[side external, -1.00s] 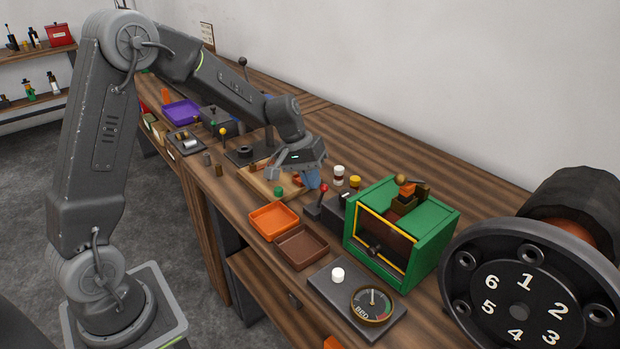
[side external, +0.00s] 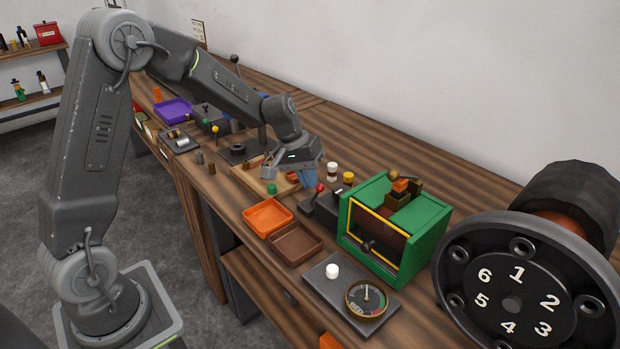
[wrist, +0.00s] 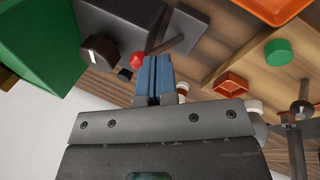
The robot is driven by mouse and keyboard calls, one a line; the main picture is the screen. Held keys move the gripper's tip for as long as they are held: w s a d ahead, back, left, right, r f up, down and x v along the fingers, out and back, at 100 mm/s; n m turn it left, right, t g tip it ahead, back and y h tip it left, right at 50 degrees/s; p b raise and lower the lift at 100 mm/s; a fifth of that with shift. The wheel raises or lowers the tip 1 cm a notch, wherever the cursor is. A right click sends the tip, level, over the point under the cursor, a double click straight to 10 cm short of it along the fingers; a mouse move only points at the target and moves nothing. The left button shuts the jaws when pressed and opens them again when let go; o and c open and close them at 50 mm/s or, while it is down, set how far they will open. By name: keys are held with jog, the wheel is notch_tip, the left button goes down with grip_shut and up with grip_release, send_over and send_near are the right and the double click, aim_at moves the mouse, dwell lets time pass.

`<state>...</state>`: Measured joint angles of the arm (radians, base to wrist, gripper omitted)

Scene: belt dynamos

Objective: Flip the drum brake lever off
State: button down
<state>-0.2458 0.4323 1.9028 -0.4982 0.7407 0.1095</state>
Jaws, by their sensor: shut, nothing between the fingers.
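A lever with a red ball knob (side external: 320,187) stands on a dark base beside the green box; I cannot read any label naming it the drum brake. In the wrist view the red knob (wrist: 137,60) is just left of my fingertips, its grey shaft running up and right to a dark plate (wrist: 184,30). My gripper (side external: 309,184) is shut and empty, its blue fingers pointing down just left of the knob. In the wrist view the closed fingers (wrist: 154,62) are very near the knob; I cannot tell whether they touch it.
The green box (side external: 425,235) stands to the right. An orange tray (side external: 268,232), a brown tray (side external: 296,256) and a green cap (side external: 272,188) lie nearby. Red-and-white (side external: 332,170) and yellow (side external: 348,178) jars stand behind.

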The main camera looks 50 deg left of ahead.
jog(key=shift+s+a+r, duration=0.15)
jog(key=shift+s+a, duration=0.1)
jog(key=shift+a, duration=0.25)
jog(key=s+v, duration=0.2)
jog(key=v, duration=0.9)
jog(key=s+d+r+m+t+y, duration=0.1)
jog(key=s+d, duration=0.4)
jog(key=s, duration=0.5)
jog(key=s+d+r+m+t+y, duration=0.2)
jog(key=s+d+m, duration=0.2)
jog(key=s, duration=0.7)
jog(key=shift+d+m, duration=0.3)
jog(key=shift+d, duration=0.35)
